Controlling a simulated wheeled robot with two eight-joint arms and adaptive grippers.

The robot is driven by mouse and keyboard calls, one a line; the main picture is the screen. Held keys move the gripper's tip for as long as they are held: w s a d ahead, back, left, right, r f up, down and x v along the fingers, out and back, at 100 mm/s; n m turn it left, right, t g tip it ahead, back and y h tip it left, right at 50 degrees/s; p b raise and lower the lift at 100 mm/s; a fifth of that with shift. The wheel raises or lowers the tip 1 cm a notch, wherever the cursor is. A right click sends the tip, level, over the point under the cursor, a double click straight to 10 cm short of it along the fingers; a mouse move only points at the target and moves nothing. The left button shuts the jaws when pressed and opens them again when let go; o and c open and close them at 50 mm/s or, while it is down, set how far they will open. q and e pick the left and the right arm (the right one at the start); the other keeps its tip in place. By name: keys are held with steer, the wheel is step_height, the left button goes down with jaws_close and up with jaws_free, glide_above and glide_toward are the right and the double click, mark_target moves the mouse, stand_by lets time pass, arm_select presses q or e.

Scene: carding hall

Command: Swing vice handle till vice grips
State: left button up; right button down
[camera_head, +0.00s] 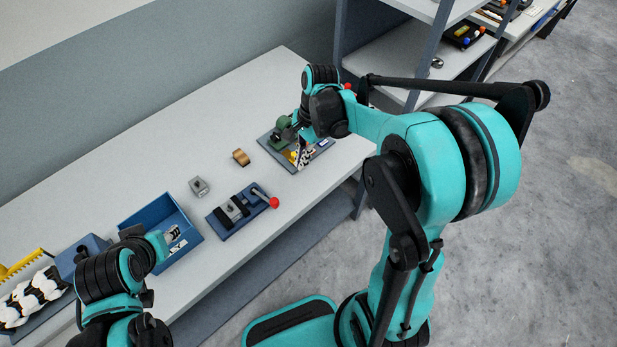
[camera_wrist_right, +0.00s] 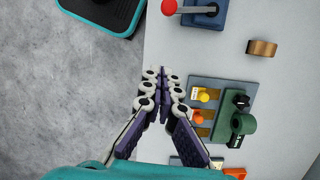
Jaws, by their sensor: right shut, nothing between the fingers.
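The vice (camera_head: 232,212) sits on a blue base plate on the bench in the head view, with a grey block at its jaws. Its handle (camera_head: 264,196) ends in a red ball and points right. In the right wrist view the red ball (camera_wrist_right: 169,7) and part of the vice (camera_wrist_right: 206,14) show at the top edge. My right gripper (camera_head: 303,156) is shut and empty, beyond the vice, over the near edge of another plate. Its fingers (camera_wrist_right: 162,88) are together, apart from the handle. My left gripper (camera_head: 173,234) is over the blue tray, small and partly hidden by its wrist.
The blue tray (camera_head: 139,218) stands left of the vice. A grey block (camera_head: 199,187) and a brass ring (camera_head: 241,157) lie behind it. The plate with a green part (camera_wrist_right: 209,84) is beside my right gripper. Shelves (camera_head: 400,60) stand at the back right.

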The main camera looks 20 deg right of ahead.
steer(key=s+a+f+b, duration=0.1)
steer(key=a+f+b, duration=0.2)
steer(key=a+f, duration=0.3)
steer(key=shift+s+x, duration=0.3)
steer(key=shift+x, duration=1.4)
steer(key=shift+a, duration=0.1)
